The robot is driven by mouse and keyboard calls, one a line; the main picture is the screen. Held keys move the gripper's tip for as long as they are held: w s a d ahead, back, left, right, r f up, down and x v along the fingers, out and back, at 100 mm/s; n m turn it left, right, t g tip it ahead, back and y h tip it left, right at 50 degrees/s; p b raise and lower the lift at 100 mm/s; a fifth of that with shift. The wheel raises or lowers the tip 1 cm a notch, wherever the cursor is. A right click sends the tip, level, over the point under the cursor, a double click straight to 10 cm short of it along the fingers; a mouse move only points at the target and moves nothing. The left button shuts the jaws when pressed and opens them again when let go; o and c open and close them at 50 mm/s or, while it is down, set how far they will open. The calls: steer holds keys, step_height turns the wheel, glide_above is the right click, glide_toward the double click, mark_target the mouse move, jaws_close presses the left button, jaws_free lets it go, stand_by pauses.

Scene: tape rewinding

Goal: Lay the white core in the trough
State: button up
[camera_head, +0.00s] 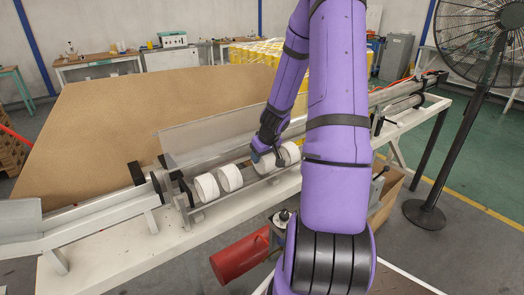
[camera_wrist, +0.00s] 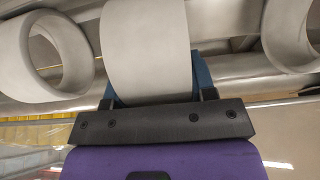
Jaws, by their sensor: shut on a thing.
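Several white cores lie in a row along the grey metal trough (camera_head: 205,140). Two of them, a left core (camera_head: 206,187) and another core (camera_head: 230,178), sit to the left of my gripper (camera_head: 266,157). My gripper is shut on a white core (camera_head: 264,166), one blue finger on each side, as the wrist view shows (camera_wrist: 148,45). This core is in line with the others at the trough; whether it rests on the trough floor I cannot tell. One more core (camera_head: 291,153) is just right of it. The wrist view shows cores on both sides, the left one hollow (camera_wrist: 48,55).
The trough stands on a long white bench (camera_head: 105,255) with metal rails. A red cylinder (camera_head: 240,259) is in front of the bench. A black fan (camera_head: 470,110) stands at right, and a cardboard box (camera_head: 385,200) is below the bench. A large brown board (camera_head: 110,130) is behind.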

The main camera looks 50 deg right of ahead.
steer(key=shift+f, duration=0.3)
steer(key=o, duration=0.8)
steer(key=v, duration=1)
steer(key=shift+s+r, duration=0.2)
steer(key=shift+r, duration=0.15)
